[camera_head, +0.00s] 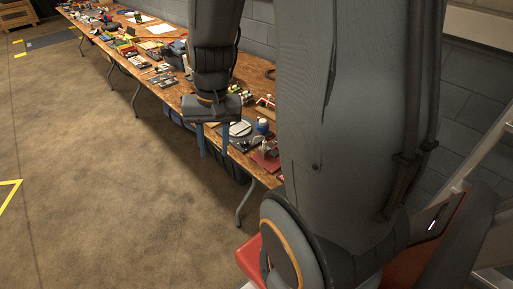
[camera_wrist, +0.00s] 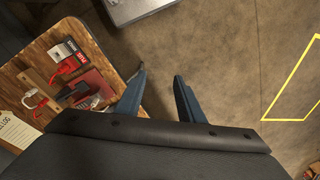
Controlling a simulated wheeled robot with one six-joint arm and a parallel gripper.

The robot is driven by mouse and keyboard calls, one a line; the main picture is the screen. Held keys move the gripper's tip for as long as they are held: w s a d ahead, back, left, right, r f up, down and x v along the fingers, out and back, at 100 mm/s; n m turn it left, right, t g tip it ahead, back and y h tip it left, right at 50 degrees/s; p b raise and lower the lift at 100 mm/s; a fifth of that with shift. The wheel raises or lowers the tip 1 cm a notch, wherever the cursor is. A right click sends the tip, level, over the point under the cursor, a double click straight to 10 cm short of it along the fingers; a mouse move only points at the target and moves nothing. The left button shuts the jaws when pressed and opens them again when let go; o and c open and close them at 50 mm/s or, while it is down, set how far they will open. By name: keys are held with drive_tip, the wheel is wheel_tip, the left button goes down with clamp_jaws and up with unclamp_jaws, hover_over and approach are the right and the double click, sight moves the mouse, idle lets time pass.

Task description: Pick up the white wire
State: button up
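My gripper (camera_head: 213,150) hangs at the table's front edge in the head view. Its two blue fingers are apart with nothing between them. In the wrist view my gripper (camera_wrist: 160,75) points at bare floor, to the right of the table corner. A small white looped item (camera_wrist: 31,98), likely the white wire, lies on the table at the left of the wrist view, well away from the fingers. It is too small to be sure. I cannot clearly pick it out in the head view, where my arm hides part of the table.
The long wooden table (camera_head: 147,83) is crowded with tools and small parts. At its near end lie a dark red board (camera_wrist: 92,84), a red-and-black box (camera_wrist: 68,51) and a paper sign (camera_wrist: 14,130). A grey case (camera_wrist: 136,9) is on the floor. Open floor (camera_head: 110,200) lies left.

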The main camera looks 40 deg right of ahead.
drive_tip(key=w+d+f+m+y+b, duration=0.1)
drive_tip(key=w+d+f+m, duration=0.1)
drive_tip(key=d+m, duration=0.35)
drive_tip(key=w+d+f+m, duration=0.1)
drive_tip(key=d+f+m, duration=0.1)
drive_tip(key=d+m, duration=0.35)
drive_tip(key=m+t+y+b, duration=0.1)
drive_tip(key=m+t, duration=0.1)
drive_tip(key=m, duration=0.8)
approach(264, 148)
drive_tip(key=shift+y, duration=0.3)
drive_tip(key=shift+w+d+p+x, duration=0.15)
drive_tip(key=shift+p+x, duration=0.1)
drive_tip(key=shift+x, duration=0.9)
drive_tip(key=shift+w+d+p+x, duration=0.1)
drive_tip(key=shift+d+p+x, duration=0.1)
drive_tip(key=shift+x, duration=0.95)
drive_tip(key=shift+w+d+p+x, duration=0.15)
drive_tip(key=shift+p+x, duration=0.1)
drive_tip(key=shift+x, duration=0.9)
clamp_jaws()
